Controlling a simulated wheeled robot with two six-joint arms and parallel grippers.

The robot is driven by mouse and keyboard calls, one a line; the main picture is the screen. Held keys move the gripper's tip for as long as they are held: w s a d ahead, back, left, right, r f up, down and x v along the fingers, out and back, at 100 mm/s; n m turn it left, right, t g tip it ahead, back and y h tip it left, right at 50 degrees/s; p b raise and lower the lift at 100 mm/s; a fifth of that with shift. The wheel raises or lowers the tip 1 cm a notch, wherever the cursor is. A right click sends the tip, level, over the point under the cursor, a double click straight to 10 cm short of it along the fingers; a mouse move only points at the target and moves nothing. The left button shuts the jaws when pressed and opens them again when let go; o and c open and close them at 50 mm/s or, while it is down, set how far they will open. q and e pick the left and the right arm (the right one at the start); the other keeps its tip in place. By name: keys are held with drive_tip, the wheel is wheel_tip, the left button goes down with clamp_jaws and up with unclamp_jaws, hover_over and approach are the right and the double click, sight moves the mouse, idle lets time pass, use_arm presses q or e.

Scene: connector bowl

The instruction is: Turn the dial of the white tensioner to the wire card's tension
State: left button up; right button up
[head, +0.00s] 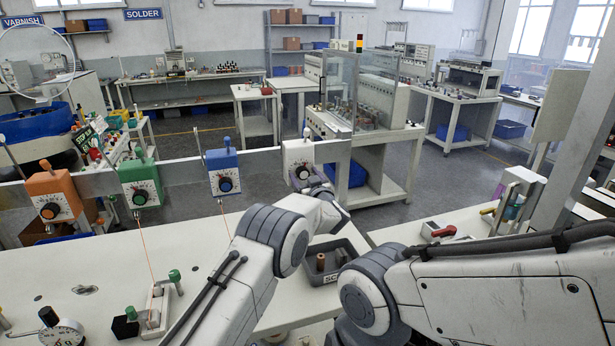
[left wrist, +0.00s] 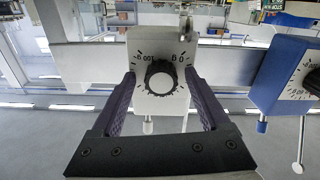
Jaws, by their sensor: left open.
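The white tensioner (head: 298,154) hangs on the grey rail in the head view. Its black dial (left wrist: 161,78) faces me in the left wrist view, with a printed scale around it; that view is upside down. My left gripper (head: 311,181) is in front of the tensioner. In the left wrist view my left gripper (left wrist: 160,84) is open, one finger on each side of the dial, with gaps to the knob. I cannot tell the dial's exact setting. My right gripper is out of view; I cannot make out a wire card with a readable tension.
Blue (head: 223,171), green (head: 141,184) and orange (head: 53,195) tensioners share the rail (head: 180,172) to the left. A grey bin (head: 322,281) with a spool stands on the white table below. A small winding fixture (head: 156,306) stands left of my arm.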

use_arm(q)
drive_tip(key=b+v, duration=0.4)
drive_tip(key=v, duration=0.6)
drive_tip(key=shift+s, duration=0.25)
drive_tip(key=shift+r, duration=0.1)
